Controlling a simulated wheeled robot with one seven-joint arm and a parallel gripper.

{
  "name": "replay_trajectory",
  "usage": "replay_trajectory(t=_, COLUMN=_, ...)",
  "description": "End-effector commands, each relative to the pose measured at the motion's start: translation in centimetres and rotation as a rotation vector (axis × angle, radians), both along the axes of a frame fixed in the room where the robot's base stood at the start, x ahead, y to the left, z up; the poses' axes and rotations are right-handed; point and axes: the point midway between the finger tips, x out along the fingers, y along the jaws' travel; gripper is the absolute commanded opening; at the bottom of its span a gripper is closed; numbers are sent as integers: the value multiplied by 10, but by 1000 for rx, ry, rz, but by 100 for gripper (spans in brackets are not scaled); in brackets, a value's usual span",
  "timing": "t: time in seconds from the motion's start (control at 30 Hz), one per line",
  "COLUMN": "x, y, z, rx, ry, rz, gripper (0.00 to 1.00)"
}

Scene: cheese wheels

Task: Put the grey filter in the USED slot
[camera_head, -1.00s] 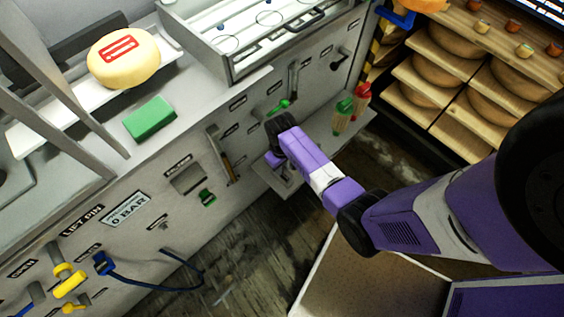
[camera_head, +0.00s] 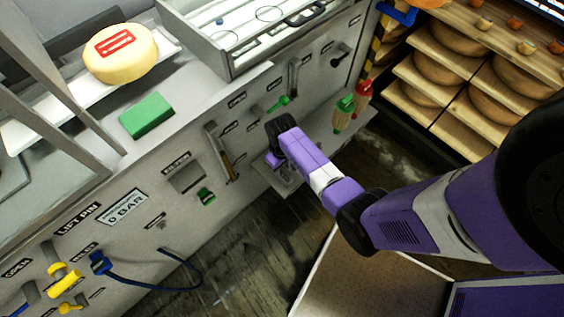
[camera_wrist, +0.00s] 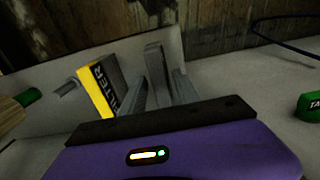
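A grey slab (camera_wrist: 156,72), which looks like the grey filter, stands upright between the two grey fingers of my gripper (camera_wrist: 159,90) in the wrist view. The fingers look apart, one on each side of it; whether either touches it is hard to tell. In the head view my gripper (camera_head: 275,159) is low over the small shelf (camera_head: 286,180) on the grey cabinet; its fingers and the slab are hidden there. A dark recess (camera_head: 188,178) is in the cabinet front, left of my gripper; its label is too small to read, so I cannot tell which slot is USED.
A yellow and black box marked FILTER (camera_wrist: 97,90) stands close left of my fingers. A green knob (camera_head: 205,195) and a blue hose (camera_head: 150,285) are on the cabinet front.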

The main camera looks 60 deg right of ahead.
Motion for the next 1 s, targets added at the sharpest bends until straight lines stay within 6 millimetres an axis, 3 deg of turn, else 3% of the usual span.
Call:
replay_trajectory(t=0.37, x=0, y=0, z=3, rx=0, ry=-1, rz=0, gripper=45)
replay_trajectory(t=0.8, x=1, y=0, z=64, rx=-2, ry=-2, rz=1, gripper=45)
replay_trajectory(t=1.0, x=0, y=0, z=77, rx=0, ry=0, rz=1, gripper=45)
